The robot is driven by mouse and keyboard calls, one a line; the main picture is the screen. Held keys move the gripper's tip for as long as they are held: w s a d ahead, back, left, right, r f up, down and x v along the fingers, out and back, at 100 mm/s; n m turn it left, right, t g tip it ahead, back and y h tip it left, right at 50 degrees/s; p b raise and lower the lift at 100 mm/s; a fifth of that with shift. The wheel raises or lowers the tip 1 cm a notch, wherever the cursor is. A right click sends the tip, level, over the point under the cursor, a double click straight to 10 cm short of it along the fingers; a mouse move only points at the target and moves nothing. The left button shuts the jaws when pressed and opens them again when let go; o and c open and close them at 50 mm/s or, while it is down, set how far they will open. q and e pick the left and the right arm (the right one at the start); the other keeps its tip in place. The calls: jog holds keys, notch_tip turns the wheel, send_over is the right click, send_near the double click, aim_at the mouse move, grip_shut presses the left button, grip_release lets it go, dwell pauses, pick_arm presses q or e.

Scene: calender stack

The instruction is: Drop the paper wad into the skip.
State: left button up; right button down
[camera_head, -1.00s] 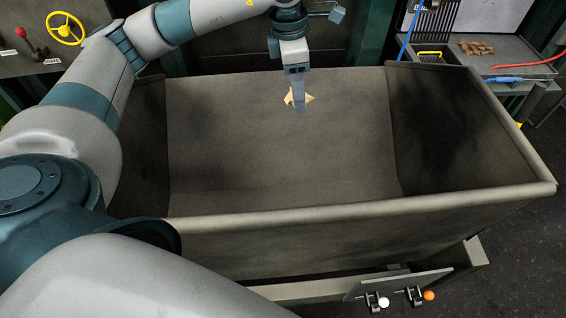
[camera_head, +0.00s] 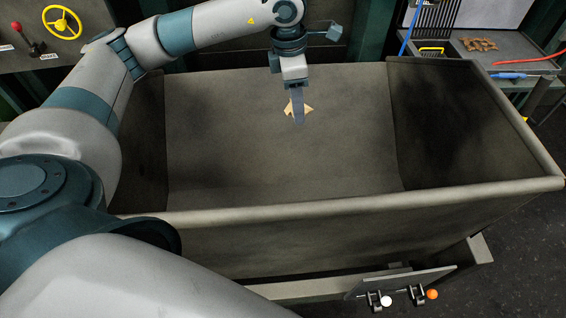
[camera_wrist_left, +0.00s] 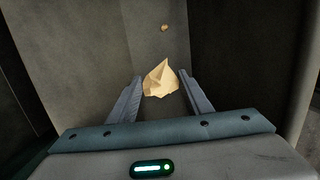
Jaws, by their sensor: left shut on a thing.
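The paper wad (camera_head: 307,109) is pale tan and crumpled. My left gripper (camera_head: 298,118) points down and is shut on it, holding it within the outline of the skip in the head view. In the left wrist view the wad (camera_wrist_left: 160,80) sits between the two fingers of my left gripper (camera_wrist_left: 161,92). The skip (camera_head: 350,209) is a large grey-brown open bin with dark stains inside. Part of its floor is hidden behind the front wall in the head view. My right gripper is not in view.
A small tan thing (camera_wrist_left: 165,28) shows beyond the wad in the left wrist view, apparently inside the skip. A yellow handwheel (camera_head: 62,23) and red-knobbed lever (camera_head: 16,27) are at upper left. A bench (camera_head: 500,62) with brown pieces (camera_head: 478,45) stands at upper right.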

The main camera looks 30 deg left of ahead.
pick_arm(q)
jog(key=o, duration=1.1)
jog(key=shift+o, duration=0.2)
jog(key=shift+r, duration=0.45)
notch_tip(320, 180, up, 16)
jog(key=s+a+b, duration=0.1)
jog(key=b, duration=0.3)
jog(key=shift+s+a+r, duration=0.15)
jog(key=shift+a, duration=0.2)
